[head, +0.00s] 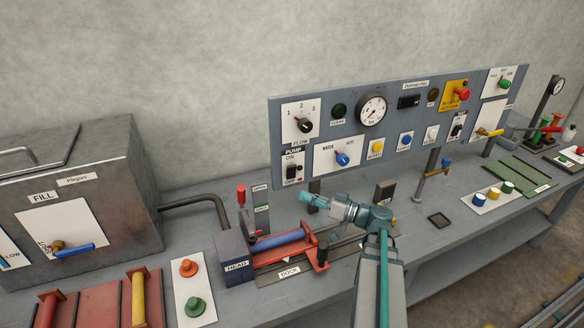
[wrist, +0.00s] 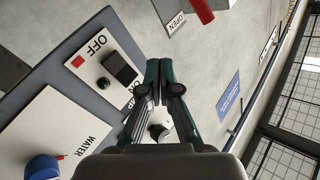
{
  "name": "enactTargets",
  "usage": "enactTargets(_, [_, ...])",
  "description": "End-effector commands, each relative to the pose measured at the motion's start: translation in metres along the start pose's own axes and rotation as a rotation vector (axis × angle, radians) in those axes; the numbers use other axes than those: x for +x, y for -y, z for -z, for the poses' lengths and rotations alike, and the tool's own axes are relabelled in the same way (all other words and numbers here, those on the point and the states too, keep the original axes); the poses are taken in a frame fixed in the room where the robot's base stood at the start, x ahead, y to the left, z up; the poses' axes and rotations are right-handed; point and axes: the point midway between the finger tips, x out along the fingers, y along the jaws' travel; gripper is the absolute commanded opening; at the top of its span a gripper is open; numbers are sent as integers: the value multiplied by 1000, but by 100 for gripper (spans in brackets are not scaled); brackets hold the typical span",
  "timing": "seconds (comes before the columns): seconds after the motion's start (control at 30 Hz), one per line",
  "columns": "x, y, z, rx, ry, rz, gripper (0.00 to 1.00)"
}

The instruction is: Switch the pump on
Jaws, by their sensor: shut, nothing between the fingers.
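The pump switch (head: 292,172) is a small black switch on a white plate at the lower left of the grey upright panel. Its plate reads PUMP, with ON above and OFF below. In the wrist view the black switch (wrist: 121,68) shows left of my fingertips, near the OFF lettering and a red square. I cannot tell which way it is set. My gripper (head: 306,198) is shut and empty, below and in front of the panel, apart from the switch. In the wrist view its teal fingertips (wrist: 159,66) are together.
The panel (head: 274,125) also carries a FLOW knob (head: 305,125), a blue selector (head: 342,159) and a gauge (head: 371,109). A grey tank (head: 110,150) stands at left.

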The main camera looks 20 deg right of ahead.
Motion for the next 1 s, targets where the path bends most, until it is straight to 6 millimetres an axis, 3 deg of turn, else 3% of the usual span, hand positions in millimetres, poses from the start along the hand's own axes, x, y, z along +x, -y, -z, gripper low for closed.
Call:
enactTargets(0.3, [29, -20, 26, 2, 0, 2, 0])
enactTargets(0.5, [43, -33, 30, -1, 0, 1, 0])
enactTargets(1.0, [50, -36, 36, 0, 0, -1, 0])
